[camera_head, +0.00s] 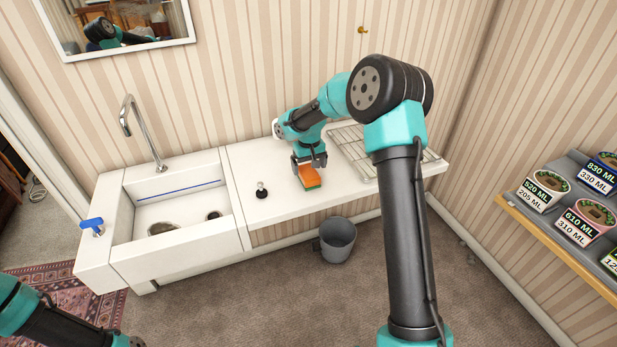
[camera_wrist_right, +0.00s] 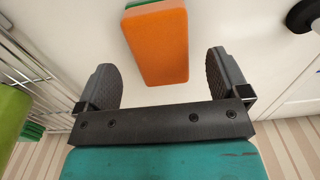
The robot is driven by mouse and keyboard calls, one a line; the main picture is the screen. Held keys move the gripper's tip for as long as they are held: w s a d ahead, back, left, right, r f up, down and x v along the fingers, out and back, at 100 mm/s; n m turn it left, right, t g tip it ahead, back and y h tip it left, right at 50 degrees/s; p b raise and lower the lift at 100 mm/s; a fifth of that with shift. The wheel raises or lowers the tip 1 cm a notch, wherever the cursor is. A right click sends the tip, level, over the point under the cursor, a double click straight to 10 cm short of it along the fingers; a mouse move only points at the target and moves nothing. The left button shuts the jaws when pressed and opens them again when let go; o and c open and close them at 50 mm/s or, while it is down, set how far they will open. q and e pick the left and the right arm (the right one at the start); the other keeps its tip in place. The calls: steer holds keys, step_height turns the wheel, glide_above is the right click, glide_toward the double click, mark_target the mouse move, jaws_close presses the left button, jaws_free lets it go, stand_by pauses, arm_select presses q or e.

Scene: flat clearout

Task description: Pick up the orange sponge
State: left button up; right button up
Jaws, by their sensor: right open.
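The orange sponge (camera_head: 309,177) has a green layer and lies on the white counter (camera_head: 275,205), right of the sink. It also shows in the right wrist view (camera_wrist_right: 158,45), at the top middle. My right gripper (camera_head: 309,163) is at the sponge in the head view. In the right wrist view its two dark fingers (camera_wrist_right: 165,80) are open, one on each side of the sponge's near end, with gaps to both sides. The sponge is not gripped. My left arm shows only partly at the lower left of the head view, and its gripper is out of view.
A small dark stopper (camera_head: 262,193) stands left of the sponge. A wire drying rack (camera_head: 350,146) lies on the right. The sink (camera_head: 170,210) with its tap (camera_head: 140,130) is on the left. A grey bucket (camera_head: 337,238) stands on the floor below.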

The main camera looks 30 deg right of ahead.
mark_target(309, 171)
steer(key=shift+w+f, duration=0.2)
steer(key=shift+f, duration=2.35)
steer(key=c, duration=1)
steer(key=shift+r, duration=0.5)
step_height(309, 171, up, 3)
steer(key=shift+f, duration=0.1)
steer(key=s+a+r, duration=0.1)
steer(key=s+a, duration=0.7)
steer(key=s, duration=0.5)
steer(key=shift+s+a, duration=0.2)
steer(key=shift+s, duration=0.15)
